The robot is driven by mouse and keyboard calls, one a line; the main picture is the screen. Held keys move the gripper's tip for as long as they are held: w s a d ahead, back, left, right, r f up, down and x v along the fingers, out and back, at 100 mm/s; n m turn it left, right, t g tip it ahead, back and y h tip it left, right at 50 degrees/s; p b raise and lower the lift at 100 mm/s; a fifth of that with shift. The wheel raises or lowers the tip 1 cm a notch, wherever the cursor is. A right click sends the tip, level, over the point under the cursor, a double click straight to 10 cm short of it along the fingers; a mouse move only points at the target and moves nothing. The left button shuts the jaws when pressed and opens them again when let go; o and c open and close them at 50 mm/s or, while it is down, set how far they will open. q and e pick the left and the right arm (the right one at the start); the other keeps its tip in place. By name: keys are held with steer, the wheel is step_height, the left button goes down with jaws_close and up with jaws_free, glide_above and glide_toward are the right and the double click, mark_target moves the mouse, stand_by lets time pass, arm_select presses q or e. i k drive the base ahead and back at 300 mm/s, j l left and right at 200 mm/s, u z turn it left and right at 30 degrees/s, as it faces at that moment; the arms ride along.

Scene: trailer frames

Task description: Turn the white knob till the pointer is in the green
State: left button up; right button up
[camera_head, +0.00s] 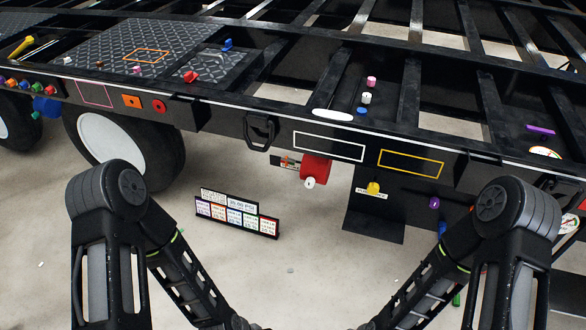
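A small white knob (309,182) sits on the lower front of a red round part (315,167) that hangs under the trailer's side rail. A small white cylinder (367,98) stands on the trailer frame above; I cannot tell whether it is also a knob. A dial with a white face and coloured marks (544,153) is at the right on the rail. A second dial (568,223) is partly cut off at the right edge. Their pointers are too small to read. Both my arms reach down and inward to the bottom edge, and neither gripper is in view.
A yellow knob (373,188) and a purple knob (434,203) are on the dark panel to the right. A label stand (237,216) is on the floor. A wheel (120,145) is at left. White and yellow outlined rectangles mark the rail. Floor between my arms is mostly clear.

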mark_target(310, 181)
steer(key=i+j, duration=0.1)
steer(key=j, duration=0.25)
steer(key=i+j, duration=0.15)
steer(key=j, duration=0.2)
steer(key=i+j, duration=0.1)
steer(key=j, duration=0.3)
steer(key=i+j+u, duration=0.1)
steer(key=j, duration=0.25)
steer(key=i+j, duration=0.15)
steer(key=j, duration=0.2)
steer(key=i+j, duration=0.1)
steer(key=j, duration=0.25)
